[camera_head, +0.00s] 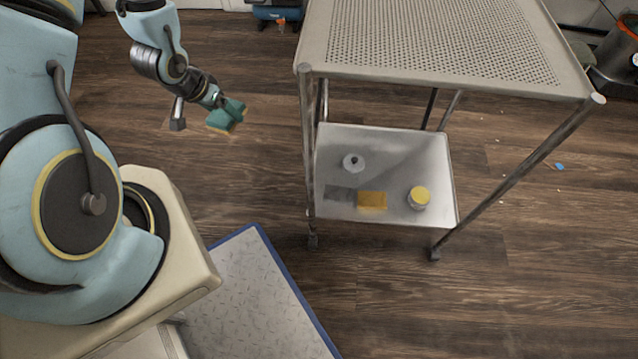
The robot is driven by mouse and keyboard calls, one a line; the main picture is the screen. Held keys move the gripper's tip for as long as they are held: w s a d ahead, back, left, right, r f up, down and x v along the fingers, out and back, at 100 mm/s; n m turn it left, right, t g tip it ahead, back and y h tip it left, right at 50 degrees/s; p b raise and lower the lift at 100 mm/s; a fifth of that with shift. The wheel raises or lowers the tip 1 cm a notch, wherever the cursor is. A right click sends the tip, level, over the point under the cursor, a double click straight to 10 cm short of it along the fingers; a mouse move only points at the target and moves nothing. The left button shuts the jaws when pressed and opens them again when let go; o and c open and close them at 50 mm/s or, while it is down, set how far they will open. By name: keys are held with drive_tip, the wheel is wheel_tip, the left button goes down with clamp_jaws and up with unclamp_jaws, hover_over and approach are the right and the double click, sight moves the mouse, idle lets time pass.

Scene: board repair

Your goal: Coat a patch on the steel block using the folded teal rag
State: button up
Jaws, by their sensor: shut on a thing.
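My gripper (215,98) is shut on the folded teal rag (231,109), upper left, out to the left of the metal cart. A yellow-orange strip shows along the rag's lower edge. On the cart's lower shelf lie a flat dark grey rectangle (340,194) and, touching or just beside it, an ochre-yellow rectangle (372,200). I cannot tell whether either is the steel block or a patch on it. A small round container with yellow on top (419,196) stands to their right.
The cart's lower shelf (385,150) also holds a small round grey item (353,162). The perforated top shelf (440,40) and the cart's posts overhang and flank it. A blue-edged plate (250,295) lies at the bottom. Open wood floor (250,180) separates the rag from the cart.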

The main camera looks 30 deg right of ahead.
drive_tip(key=s+d+f+m+g+h+b, duration=0.1)
drive_tip(key=s+d+f+m+g+b, duration=0.1)
drive_tip(key=s+d+f+m+b, duration=0.75)
drive_tip(key=m+g+b, duration=0.3)
drive_tip(key=m+b, duration=0.1)
drive_tip(key=b, duration=0.5)
hover_over(326, 191)
drive_tip(key=a, duration=0.1)
wheel_tip(326, 191, down, 10)
drive_tip(key=f, duration=0.1)
drive_tip(key=shift+y, duration=0.3)
drive_tip(key=f+b, duration=0.1)
drive_tip(key=b, duration=0.1)
drive_tip(key=f+b, duration=0.2)
drive_tip(key=w+f+b, duration=0.1)
drive_tip(key=f+b, duration=0.1)
drive_tip(key=shift+a+f, duration=0.15)
drive_tip(key=shift+a, duration=0.05)
drive_tip(key=shift+f+b, duration=0.85)
drive_tip(key=shift+f, duration=0.15)
drive_tip(key=shift+s, duration=0.1)
